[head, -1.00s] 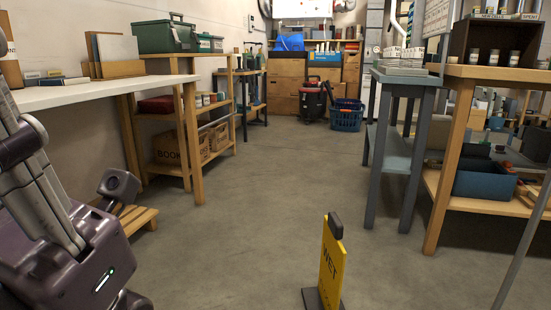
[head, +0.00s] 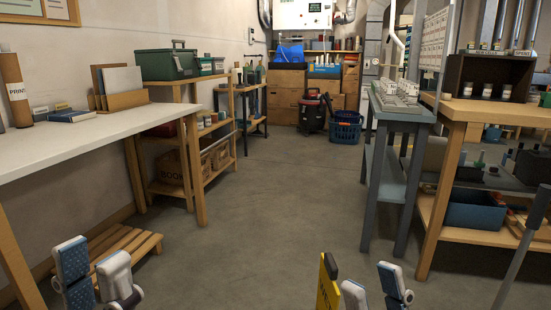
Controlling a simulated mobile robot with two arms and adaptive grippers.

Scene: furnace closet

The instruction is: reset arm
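My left gripper (head: 92,256) shows at the bottom left of the head view. Its two white and blue fingers point up and stand apart, with nothing visible between them. It appears in front of the low wooden slatted platform. My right gripper (head: 372,280) shows at the bottom, right of centre. Its two fingers also stand apart and look empty. The rest of both arms is below the picture. A yellow sign (head: 327,288) shows just left of the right gripper, its lower part out of view; I cannot tell if they touch.
A white-topped table (head: 90,128) runs along the left, with a slatted wooden platform (head: 128,248) on the floor. A grey bench (head: 402,113) and a wooden workbench (head: 490,107) stand at the right. A blue basket (head: 345,130) is at the back. The middle floor is clear.

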